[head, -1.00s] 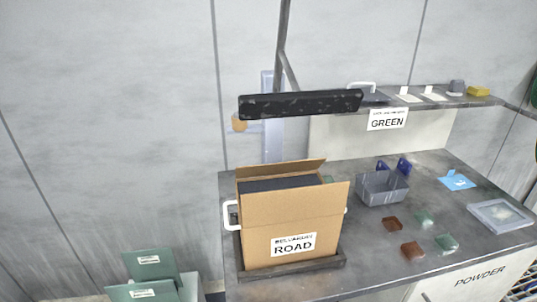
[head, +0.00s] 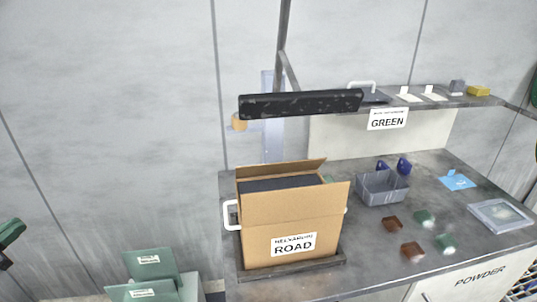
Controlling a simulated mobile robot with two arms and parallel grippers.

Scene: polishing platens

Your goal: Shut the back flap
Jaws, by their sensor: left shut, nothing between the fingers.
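An open cardboard box (head: 262,232) stands on the left part of the metal table, with a white label reading ROAD on its front. Its back flap (head: 275,171) stands up and tilts at the far edge of the opening. A front flap (head: 305,200) also stands up on the near side. Something dark (head: 280,184) shows inside between them. My left gripper (head: 8,250) is at the far left picture edge, partly cut off, shut and empty, well apart from the box.
The box sits in a dark tray (head: 290,270) with white handles. A black bar (head: 300,104) crosses above and behind it. A grey bin (head: 382,188), brown and green pieces, and a clear lidded case (head: 500,215) lie to the right. Green folders (head: 150,265) stand lower left.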

